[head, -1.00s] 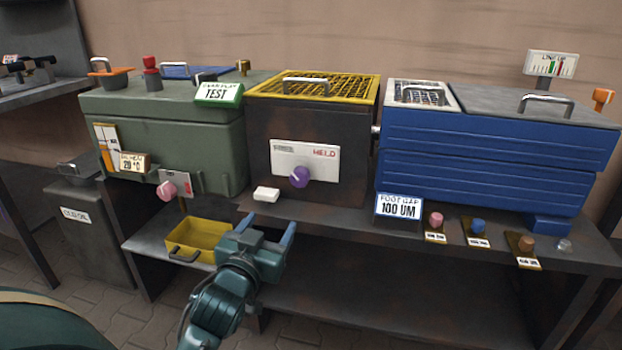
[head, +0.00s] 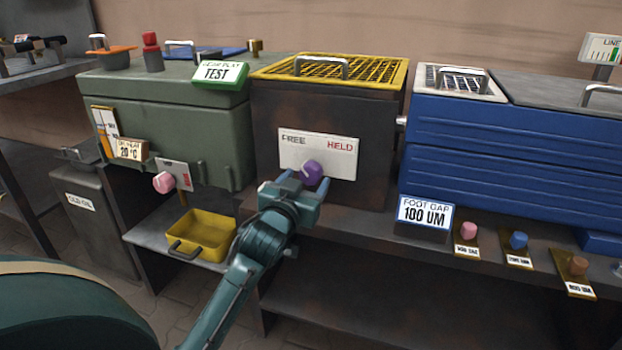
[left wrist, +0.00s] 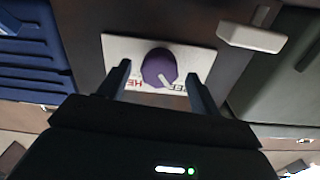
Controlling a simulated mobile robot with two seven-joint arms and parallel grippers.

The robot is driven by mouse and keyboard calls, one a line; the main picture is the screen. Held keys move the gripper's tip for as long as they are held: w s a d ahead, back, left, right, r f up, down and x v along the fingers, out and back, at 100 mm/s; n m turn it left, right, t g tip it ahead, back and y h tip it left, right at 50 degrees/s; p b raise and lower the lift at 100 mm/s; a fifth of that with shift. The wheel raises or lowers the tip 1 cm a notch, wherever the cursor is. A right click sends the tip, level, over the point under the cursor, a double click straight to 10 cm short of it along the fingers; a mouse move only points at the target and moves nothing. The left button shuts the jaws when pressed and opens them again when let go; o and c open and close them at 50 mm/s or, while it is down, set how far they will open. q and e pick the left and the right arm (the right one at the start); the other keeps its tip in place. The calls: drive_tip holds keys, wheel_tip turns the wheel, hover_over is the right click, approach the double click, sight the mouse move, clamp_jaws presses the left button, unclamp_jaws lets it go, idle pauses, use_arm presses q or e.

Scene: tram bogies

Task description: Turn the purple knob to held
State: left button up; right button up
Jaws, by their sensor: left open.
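The purple knob (head: 312,172) sits on a white plate (head: 340,158) on the front of the dark box with the yellow mesh top. The plate reads FREE at left and HELD at right. In the left wrist view the plate appears upside down, and the knob (left wrist: 158,66) has a pale pointer mark towards the lettering, slightly on the FREE side. My left gripper (head: 304,183) is open, its fingers on either side of the knob. In the wrist view the fingers (left wrist: 158,82) flank it with gaps; contact is not visible. My right gripper is not in view.
A white block (left wrist: 252,37) juts out near the plate. A pink knob (head: 164,182) is on the green box at left. A yellow tray (head: 208,236) stands on the lower shelf. A FOOT GAP sign (head: 425,215) and several small knobs line the bench edge at right.

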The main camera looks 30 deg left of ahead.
sight(308, 177)
use_arm(q)
drive_tip(key=shift+b+x, duration=0.35)
drive_tip(key=shift+x, duration=1.65)
drive_tip(key=shift+c, duration=0.3)
drive_tip(key=c, duration=0.9)
